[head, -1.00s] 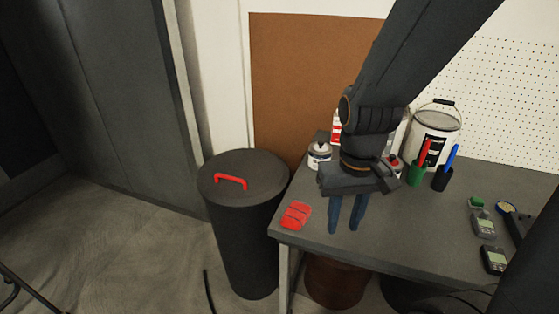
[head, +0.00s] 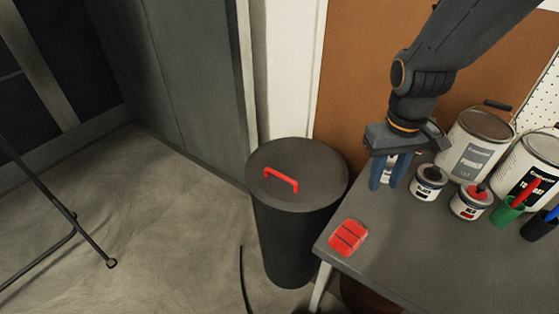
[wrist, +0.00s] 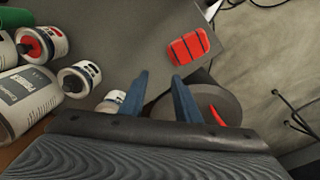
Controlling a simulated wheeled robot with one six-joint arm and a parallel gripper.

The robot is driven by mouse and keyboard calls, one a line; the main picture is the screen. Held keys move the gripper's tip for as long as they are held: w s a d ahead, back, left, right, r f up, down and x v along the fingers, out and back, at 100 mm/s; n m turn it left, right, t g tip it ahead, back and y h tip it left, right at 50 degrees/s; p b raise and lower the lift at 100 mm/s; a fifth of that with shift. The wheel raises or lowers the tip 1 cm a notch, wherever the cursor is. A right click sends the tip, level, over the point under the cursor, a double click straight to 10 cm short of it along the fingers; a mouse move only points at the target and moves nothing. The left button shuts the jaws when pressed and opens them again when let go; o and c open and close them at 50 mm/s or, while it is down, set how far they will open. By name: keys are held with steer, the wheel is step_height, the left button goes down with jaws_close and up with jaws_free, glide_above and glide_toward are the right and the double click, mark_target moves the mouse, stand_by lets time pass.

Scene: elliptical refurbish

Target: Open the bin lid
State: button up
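The bin (head: 295,235) is a tall dark cylinder standing on the floor left of the table. Its round dark lid (head: 315,165) lies flat on top and is shut. A red handle (head: 281,180) arches over the lid. My gripper (head: 386,188) points down over the table's left part, to the right of the lid and apart from it. Its two blue fingers are spread with nothing between them. In the wrist view, the fingers (wrist: 156,88) are apart, and the lid (wrist: 232,103) with part of its red handle (wrist: 217,116) shows beyond the right finger.
A red block with dark stripes (head: 348,237) lies at the near left corner of the grey table (head: 400,265). Several paint cans (head: 470,145) and cups with pens (head: 510,208) stand behind and right of my gripper. The floor (head: 150,220) left of the bin is open.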

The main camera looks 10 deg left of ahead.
steer(key=w+a+f+n+t+p, duration=0.1)
steer(key=w+a+n+p, duration=0.35)
steer(key=a, duration=1.15)
steer(key=n, duration=0.5)
glide_toward(279, 174)
steer(key=shift+t, duration=0.3)
steer(key=shift+w+f+p, duration=0.2)
steer(key=shift+f+p, duration=0.35)
steer(key=shift+f, duration=1.35)
steer(key=shift+w+f+p, duration=0.2)
steer(key=shift+f+p, duration=0.35)
steer(key=shift+f, duration=1.3)
steer(key=shift+c, duration=0.2)
jaws_close()
